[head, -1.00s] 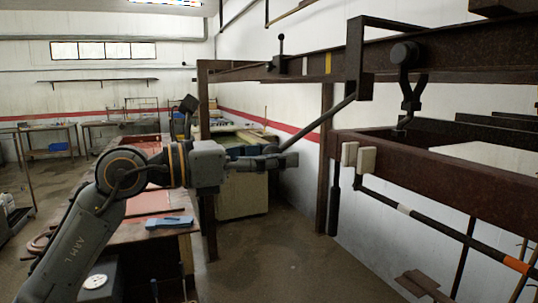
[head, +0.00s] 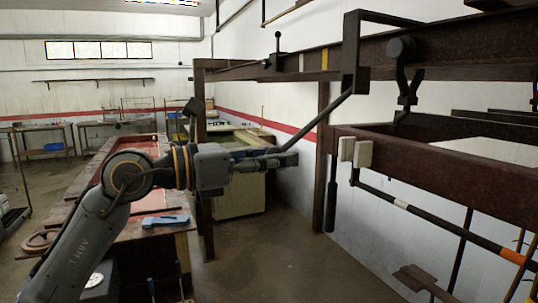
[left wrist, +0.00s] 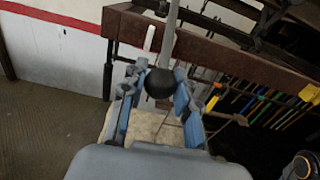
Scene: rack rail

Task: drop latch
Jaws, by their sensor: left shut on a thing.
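A long dark lever (head: 322,124) slopes down to the left from an upright bracket (head: 351,60) on the rusty rail. Its lower end meets my left gripper (head: 282,160), which reaches in from the left. In the left wrist view the lever is a grey rod (left wrist: 170,45) ending in a black ball knob (left wrist: 160,83). The blue-padded fingers of the left gripper (left wrist: 153,103) are shut around the knob, one on each side. A dark forked hook (head: 407,92) hangs from a round knob (head: 400,48) farther right along the rail. My right gripper is not in view.
A lower rusty beam (head: 430,173) with pale blocks (head: 363,153) lies right of the gripper. A dark post (head: 322,160) stands just behind it. A workbench (head: 150,232) with a blue tool (head: 166,221) is below left. The floor between is clear.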

